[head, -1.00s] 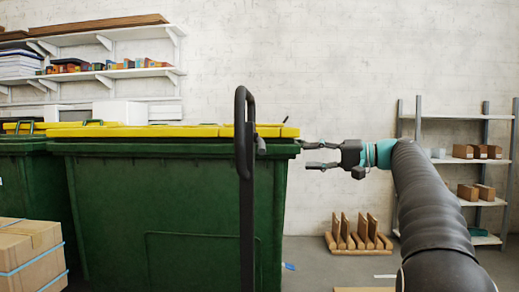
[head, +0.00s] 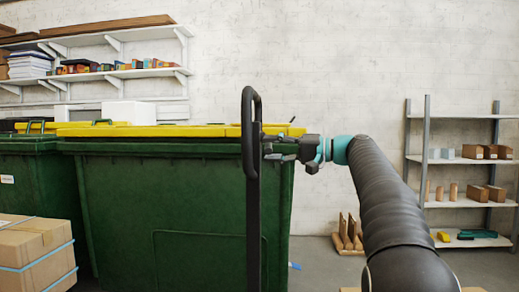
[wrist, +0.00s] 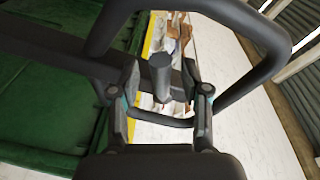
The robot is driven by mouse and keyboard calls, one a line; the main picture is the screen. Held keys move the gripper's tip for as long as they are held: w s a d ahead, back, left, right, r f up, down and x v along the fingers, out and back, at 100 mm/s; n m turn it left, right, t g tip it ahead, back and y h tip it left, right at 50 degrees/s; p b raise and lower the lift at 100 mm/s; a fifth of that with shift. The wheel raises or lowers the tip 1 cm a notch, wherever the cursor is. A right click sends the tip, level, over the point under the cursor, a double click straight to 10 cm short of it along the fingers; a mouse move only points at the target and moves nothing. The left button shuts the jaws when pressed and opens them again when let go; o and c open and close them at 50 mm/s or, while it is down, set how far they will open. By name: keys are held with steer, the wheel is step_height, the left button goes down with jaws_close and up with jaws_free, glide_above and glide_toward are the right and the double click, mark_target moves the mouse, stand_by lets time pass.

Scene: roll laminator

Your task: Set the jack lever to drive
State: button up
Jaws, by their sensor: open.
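The black jack handle (head: 250,105) stands upright in front of a green bin, with a loop at its top. In the wrist view the loop (wrist: 262,38) arches around my fingers. The jack lever (wrist: 160,72) shows there as a short dark grey stub with a round end, between my two fingers. My gripper (head: 272,147) is at the right side of the handle, at the loop's lower part. It also shows in the wrist view (wrist: 160,82), open, with the fingers either side of the lever. I cannot tell whether they touch it. In the head view my fingers largely hide the lever.
Green bins with yellow lids (head: 165,131) stand close behind the handle. A strapped cardboard box (head: 38,250) is at the lower left. A grey shelf rack (head: 428,150) and a wooden rack (head: 348,235) stand at the right. Floor between bin and racks is partly clear.

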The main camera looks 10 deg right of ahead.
steer(key=shift+x, duration=0.8)
steer(key=shift+c, duration=0.2)
jaws_close()
